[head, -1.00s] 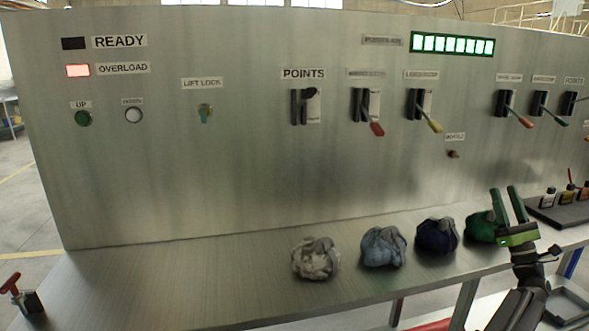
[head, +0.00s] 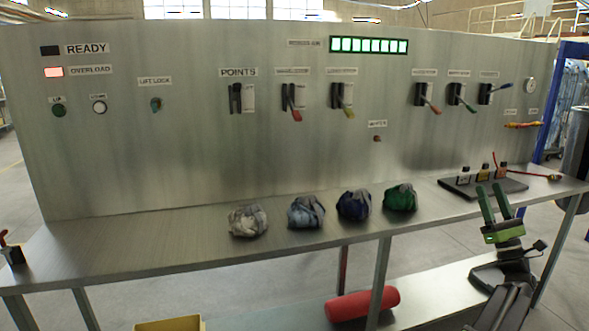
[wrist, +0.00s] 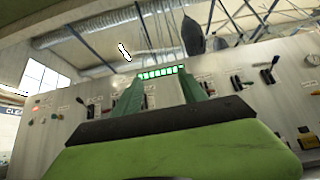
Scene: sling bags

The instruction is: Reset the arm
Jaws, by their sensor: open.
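My gripper (head: 495,203) is at the right in the head view, its two green fingers pointing up, apart and with nothing between them. It stands in front of the bench's front edge, apart from the bags. In the wrist view the open fingers of my gripper (wrist: 160,85) point up toward the panel and ceiling. Four-colour sling bags sit in a row on the bench: a grey-beige one (head: 247,220), a light blue one (head: 306,212), a navy one (head: 354,204) and a green one (head: 400,197).
The steel bench (head: 130,248) runs along a control panel (head: 200,160) with levers and a lit red OVERLOAD lamp (head: 53,72). A black tray (head: 510,187) with small bottles is behind my gripper. A red roll (head: 362,304) lies on the lower shelf.

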